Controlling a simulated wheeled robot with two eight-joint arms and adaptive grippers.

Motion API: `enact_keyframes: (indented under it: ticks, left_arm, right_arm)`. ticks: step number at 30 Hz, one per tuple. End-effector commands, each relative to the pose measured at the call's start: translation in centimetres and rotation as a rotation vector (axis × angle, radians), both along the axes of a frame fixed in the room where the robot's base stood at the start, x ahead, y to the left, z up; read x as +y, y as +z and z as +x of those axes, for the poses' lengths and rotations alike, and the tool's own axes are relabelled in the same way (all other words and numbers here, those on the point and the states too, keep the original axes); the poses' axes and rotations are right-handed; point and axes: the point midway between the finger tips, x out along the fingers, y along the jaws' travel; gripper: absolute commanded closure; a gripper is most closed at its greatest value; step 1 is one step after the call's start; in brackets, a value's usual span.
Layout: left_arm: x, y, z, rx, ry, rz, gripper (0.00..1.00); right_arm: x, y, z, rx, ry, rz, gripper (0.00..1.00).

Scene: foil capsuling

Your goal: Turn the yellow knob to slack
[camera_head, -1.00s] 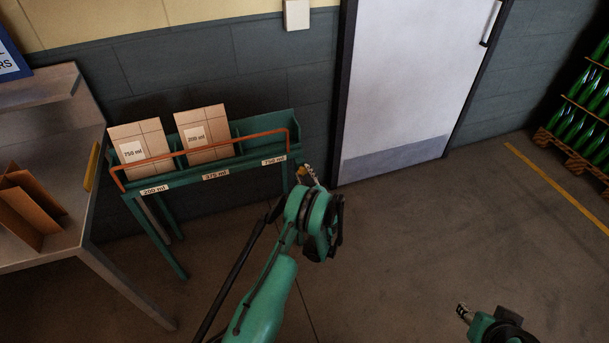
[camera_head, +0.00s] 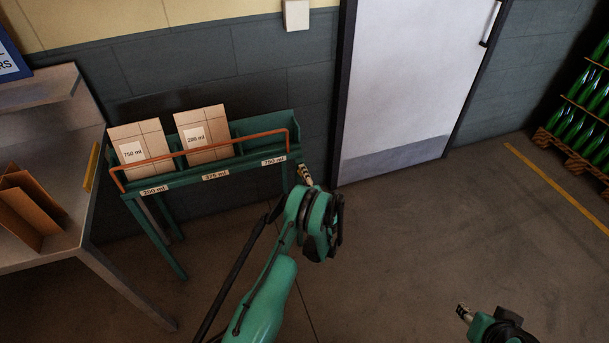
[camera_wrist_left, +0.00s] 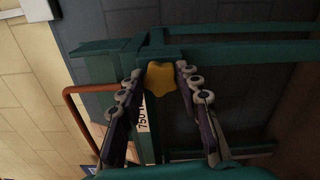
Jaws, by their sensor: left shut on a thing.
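The yellow knob (camera_wrist_left: 160,78) is a lobed knob on the end of the green rack, seen in the left wrist view. My left gripper (camera_wrist_left: 158,82) has one finger on each side of it and is shut on it. In the head view my left gripper (camera_head: 304,174) is at the right end of the green rack (camera_head: 222,176), and the knob is hidden there. My right gripper (camera_head: 463,312) is low in the head view, away from the rack; its fingers are too small to judge.
A metal table (camera_head: 72,205) stands at left. A white door (camera_head: 410,80) is behind. The floor at right is clear up to the bottle pallets (camera_head: 580,125).

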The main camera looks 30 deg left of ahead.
Motion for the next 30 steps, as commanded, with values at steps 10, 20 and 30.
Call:
enact_keyframes:
  ticks: [10,20,30]
  left_arm:
    - [0.12,0.00,-0.10,-0.248,0.003,-0.213,0.95]
    - [0.15,0.01,-0.13,-0.487,0.003,-0.417,0.95]
    - [0.17,0.02,-0.17,-0.733,0.004,-0.626,0.95]
  right_arm:
    - [0.00,-0.01,0.00,0.000,0.000,0.000,0.60]
    - [0.00,-0.01,0.00,0.000,0.000,0.000,0.60]
    - [0.00,-0.02,0.00,0.000,0.000,0.000,0.60]
